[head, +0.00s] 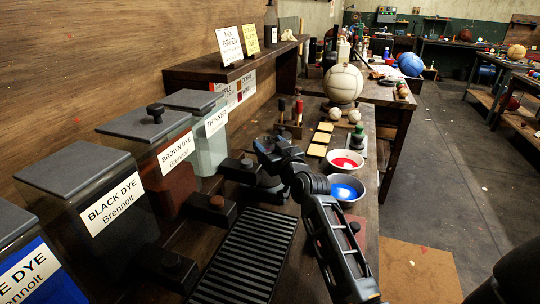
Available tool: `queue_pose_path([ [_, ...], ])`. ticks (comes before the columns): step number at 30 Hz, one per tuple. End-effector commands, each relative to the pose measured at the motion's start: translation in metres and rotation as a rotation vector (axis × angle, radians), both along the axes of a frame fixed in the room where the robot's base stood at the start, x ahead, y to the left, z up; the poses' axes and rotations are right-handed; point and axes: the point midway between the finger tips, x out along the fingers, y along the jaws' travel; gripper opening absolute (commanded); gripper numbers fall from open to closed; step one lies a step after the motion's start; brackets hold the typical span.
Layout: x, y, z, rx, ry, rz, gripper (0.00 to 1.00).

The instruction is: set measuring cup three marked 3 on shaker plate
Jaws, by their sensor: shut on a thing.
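My gripper (268,155) is at the far end of my dark arm, over the bench in front of the thinner tank. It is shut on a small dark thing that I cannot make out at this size. No mark 3 is readable, so I cannot tell whether it is the measuring cup. A dark, roundish form (268,188) lies just below the gripper, between the taps and the bowls. It may be the shaker plate, but my arm partly hides it. I cannot tell whether the held thing touches it.
Black dye (92,212), brown dye (165,160) and thinner (205,132) tanks line the left, with taps facing the bench. A slatted black grate (247,255) lies in front. Red (345,154) and blue (350,180) dye bowls stand right of my gripper. A white ball (342,83) stands behind.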

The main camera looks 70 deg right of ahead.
Motion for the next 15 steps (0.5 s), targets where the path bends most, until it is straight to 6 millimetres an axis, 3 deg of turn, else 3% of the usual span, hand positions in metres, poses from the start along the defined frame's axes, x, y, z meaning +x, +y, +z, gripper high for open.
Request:
queue_pose_path([
  [7,0.000,0.000,-0.036,0.001,0.000,-0.001,0.30],
  [15,0.000,-0.001,-0.036,0.000,0.000,0.000,0.30],
])
